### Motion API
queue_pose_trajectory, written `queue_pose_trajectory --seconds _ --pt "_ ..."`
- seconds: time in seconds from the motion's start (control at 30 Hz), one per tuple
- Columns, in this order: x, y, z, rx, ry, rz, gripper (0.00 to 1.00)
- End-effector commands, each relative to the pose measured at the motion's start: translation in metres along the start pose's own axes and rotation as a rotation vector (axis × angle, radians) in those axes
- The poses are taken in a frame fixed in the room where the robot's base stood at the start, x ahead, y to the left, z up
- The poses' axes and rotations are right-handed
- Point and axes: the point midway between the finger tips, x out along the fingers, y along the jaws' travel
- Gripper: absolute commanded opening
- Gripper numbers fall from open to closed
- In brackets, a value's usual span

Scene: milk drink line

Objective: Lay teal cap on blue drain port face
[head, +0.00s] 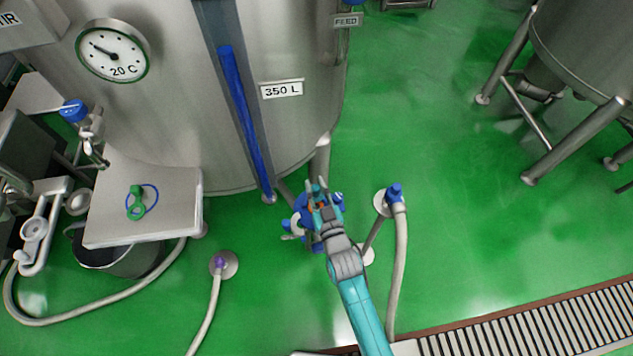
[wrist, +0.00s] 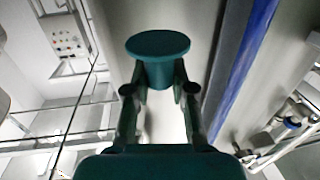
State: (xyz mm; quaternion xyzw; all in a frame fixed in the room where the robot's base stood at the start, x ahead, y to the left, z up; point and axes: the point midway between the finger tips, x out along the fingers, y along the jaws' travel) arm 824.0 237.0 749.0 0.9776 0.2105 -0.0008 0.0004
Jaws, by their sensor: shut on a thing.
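My gripper (head: 317,190) is in front of the lower edge of the big steel tank. In the wrist view my gripper (wrist: 160,92) is shut on the teal cap (wrist: 158,46), whose round disc faces up in the picture beyond the fingertips. In the head view the cap is hard to tell from the teal fingers. A blue fitting (head: 301,205), which looks like the drain port, is at the tank's foot, partly hidden behind my gripper. Its face is not clear, and I cannot tell whether the cap touches it.
A blue-ended hose (head: 395,193) stands to the right and a purple-ended hose (head: 219,263) to the left. A steel shelf (head: 180,215) holds a green item (head: 136,203). The green floor is open at right, with a drain grate (head: 540,328) in front.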

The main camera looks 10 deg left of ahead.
Motion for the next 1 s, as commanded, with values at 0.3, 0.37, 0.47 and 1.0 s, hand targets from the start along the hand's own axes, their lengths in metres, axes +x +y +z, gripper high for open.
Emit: queue_pose_trajectory --seconds 0.3,0.37,0.47,1.0 --pt "0.0 0.0 0.027 0.001 0.0 0.001 0.0" --pt "0.0 0.0 0.032 0.001 0.001 0.001 0.0" --pt "0.001 0.001 0.041 0.0 0.0 0.001 0.0" --pt "0.001 0.0 0.077 0.0 0.001 0.001 0.0"
